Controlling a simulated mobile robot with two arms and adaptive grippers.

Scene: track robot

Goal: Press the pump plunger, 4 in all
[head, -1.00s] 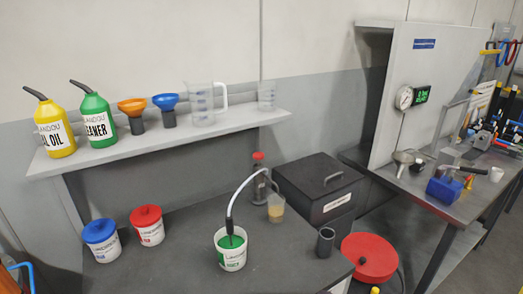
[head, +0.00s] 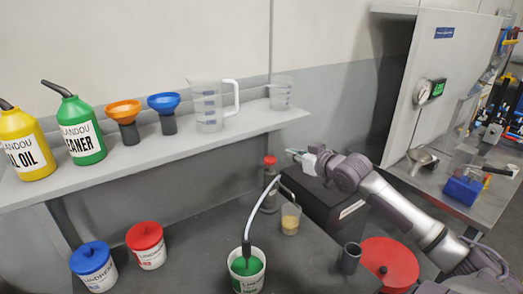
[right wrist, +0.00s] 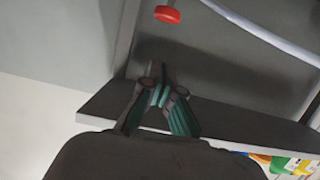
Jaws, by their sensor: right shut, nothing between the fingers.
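The pump plunger has a red knob (head: 269,160) on top of a dark pump body (head: 269,195) standing on the bench. The red knob also shows at the top of the right wrist view (right wrist: 168,14). My right gripper (head: 293,153) is shut and empty, just right of the knob at about its height in the head view. Its fingers (right wrist: 160,92) show together in the right wrist view, apart from the knob. A curved hose (head: 252,205) runs from the pump to an open white bucket with green contents (head: 247,268). My left gripper is not in view.
A beaker with yellowish liquid (head: 290,218) stands right of the pump. A black box (head: 312,203) is behind my right arm. A shelf (head: 150,160) with bottles, funnels and jugs runs above the bench. A blue-lidded tub (head: 92,265) and a red-lidded tub (head: 146,245) are at left.

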